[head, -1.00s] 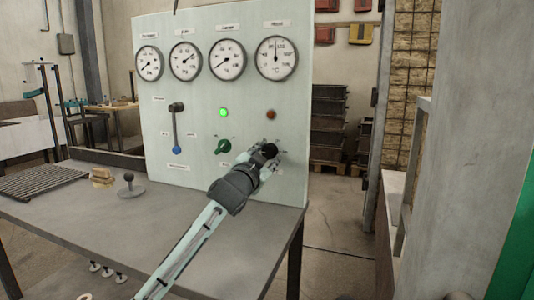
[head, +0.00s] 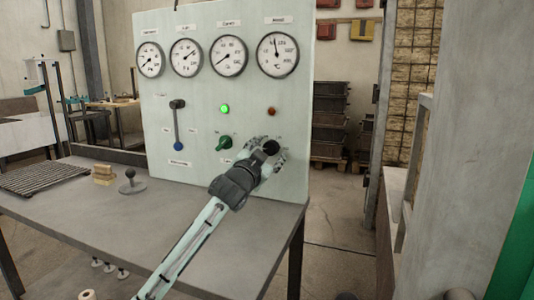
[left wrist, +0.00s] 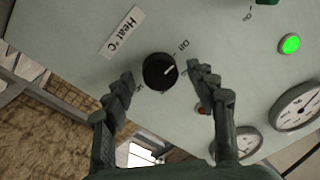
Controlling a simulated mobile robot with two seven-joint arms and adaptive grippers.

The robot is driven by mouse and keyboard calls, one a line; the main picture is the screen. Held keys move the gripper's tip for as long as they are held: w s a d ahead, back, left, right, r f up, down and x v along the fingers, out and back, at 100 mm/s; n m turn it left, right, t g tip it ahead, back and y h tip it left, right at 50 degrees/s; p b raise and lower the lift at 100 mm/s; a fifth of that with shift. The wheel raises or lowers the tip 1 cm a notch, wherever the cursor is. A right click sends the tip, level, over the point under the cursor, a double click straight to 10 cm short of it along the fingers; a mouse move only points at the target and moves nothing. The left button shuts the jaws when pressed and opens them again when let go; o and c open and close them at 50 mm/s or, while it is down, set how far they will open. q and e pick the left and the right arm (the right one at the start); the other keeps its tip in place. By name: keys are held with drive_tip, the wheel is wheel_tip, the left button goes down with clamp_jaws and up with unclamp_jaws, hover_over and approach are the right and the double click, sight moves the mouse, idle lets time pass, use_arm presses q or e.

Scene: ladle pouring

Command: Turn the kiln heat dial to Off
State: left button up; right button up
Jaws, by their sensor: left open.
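The kiln heat dial is a round black knob (left wrist: 159,71) with a white pointer line, on the pale green panel. In the left wrist view a "Heat °C" label (left wrist: 121,32) is beside it and "Off" (left wrist: 182,47) is printed at its upper right. The pointer line aims right and slightly up, below the "Off" mark. My left gripper (left wrist: 161,82) is open, with one finger on each side of the dial and gaps showing between. In the head view the left gripper (head: 268,155) is at the panel's lower right, partly covering the dial (head: 271,147). My right gripper is not in view.
The panel (head: 212,100) has several gauges, a lit green lamp (head: 224,109), a dark red lamp (head: 271,111), a green knob (head: 224,142) and a blue-tipped lever (head: 178,130). The grey table (head: 150,215) holds a grate (head: 45,177), stacked blocks (head: 103,175) and a ball-handled tool (head: 130,182).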

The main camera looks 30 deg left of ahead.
use_arm(q)
drive_tip(key=v, duration=1.2)
